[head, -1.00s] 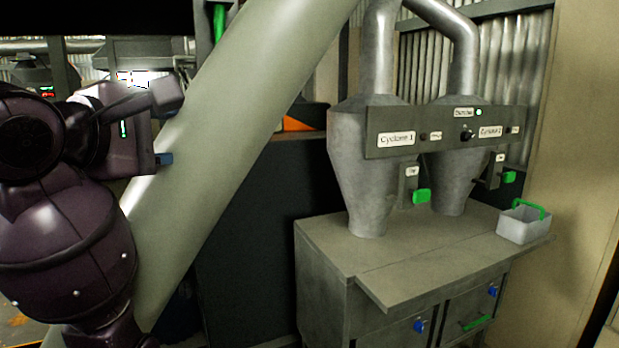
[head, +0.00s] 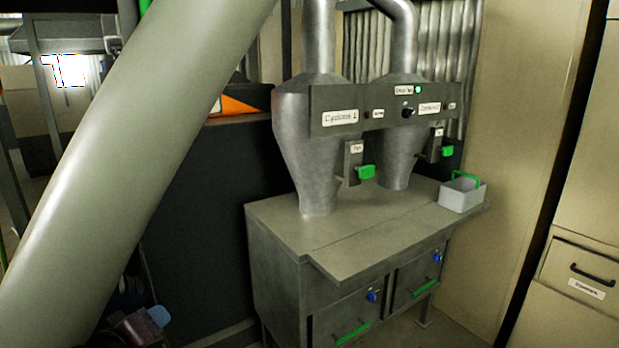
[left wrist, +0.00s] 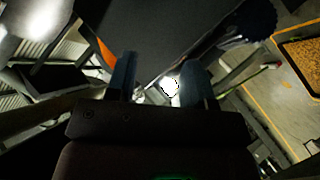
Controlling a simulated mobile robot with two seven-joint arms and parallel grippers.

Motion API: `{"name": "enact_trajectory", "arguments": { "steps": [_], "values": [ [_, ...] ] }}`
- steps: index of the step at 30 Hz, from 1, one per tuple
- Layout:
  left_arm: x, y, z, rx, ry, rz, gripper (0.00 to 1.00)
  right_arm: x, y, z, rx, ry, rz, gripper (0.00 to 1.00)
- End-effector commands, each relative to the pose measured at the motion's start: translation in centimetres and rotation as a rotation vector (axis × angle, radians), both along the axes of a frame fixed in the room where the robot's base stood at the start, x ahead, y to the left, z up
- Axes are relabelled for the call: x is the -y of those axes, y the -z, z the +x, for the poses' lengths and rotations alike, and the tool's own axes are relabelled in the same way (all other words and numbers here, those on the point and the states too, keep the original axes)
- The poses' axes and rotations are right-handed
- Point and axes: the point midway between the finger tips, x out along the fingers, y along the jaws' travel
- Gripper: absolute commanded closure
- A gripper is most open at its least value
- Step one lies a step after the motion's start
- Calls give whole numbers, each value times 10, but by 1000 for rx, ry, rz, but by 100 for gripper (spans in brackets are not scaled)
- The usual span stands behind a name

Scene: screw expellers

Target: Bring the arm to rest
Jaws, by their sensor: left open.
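My left gripper (head: 158,318) shows only in part at the lower left of the head view, dark with a blue finger, low beside the big sloping pipe. In the left wrist view my left gripper (left wrist: 156,82) has its two blue fingers spread apart with nothing between them. Much of the left arm is outside the head view or hidden in shadow. My right gripper is not in view.
The thick grey pipe (head: 130,160) slants across the left. A grey cabinet (head: 370,262) carries two metal cyclones and a small bin (head: 462,194) with a green handle. A drawer unit (head: 585,270) stands at the right. A grain-filled tray (left wrist: 303,62) shows in the wrist view.

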Motion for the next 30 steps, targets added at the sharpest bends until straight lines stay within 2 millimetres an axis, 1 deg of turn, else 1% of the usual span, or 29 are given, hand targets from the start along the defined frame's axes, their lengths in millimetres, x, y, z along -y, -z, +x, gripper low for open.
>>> {"name": "enact_trajectory", "arguments": {
  "steps": [1,2,3,5,6,8,9,11,12,14,15,18,21,25,30],
  "values": [
    [-2,29,-12,-23,15,53,52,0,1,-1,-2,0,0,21],
    [-3,43,-19,-29,26,89,52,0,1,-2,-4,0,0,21],
    [-3,61,-28,-39,42,134,52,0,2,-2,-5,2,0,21],
    [-4,88,-44,-51,68,204,52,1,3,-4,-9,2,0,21],
    [-4,106,-55,-62,87,251,52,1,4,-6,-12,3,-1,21],
    [-4,131,-74,-75,117,321,52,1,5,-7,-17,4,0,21],
    [-4,147,-88,-83,138,366,52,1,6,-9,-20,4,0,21],
    [-2,171,-109,-96,171,435,52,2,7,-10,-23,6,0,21],
    [-1,185,-125,-105,194,478,52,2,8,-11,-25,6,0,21],
    [1,204,-147,-116,229,542,52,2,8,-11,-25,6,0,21],
    [3,216,-162,-123,251,580,52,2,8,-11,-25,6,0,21],
    [8,237,-192,-134,299,659,52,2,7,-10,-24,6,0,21],
    [12,249,-213,-138,332,711,52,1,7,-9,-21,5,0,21],
    [14,256,-225,-140,353,744,52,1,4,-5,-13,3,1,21],
    [14,256,-226,-139,355,749,52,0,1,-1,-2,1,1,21]
  ]
}}
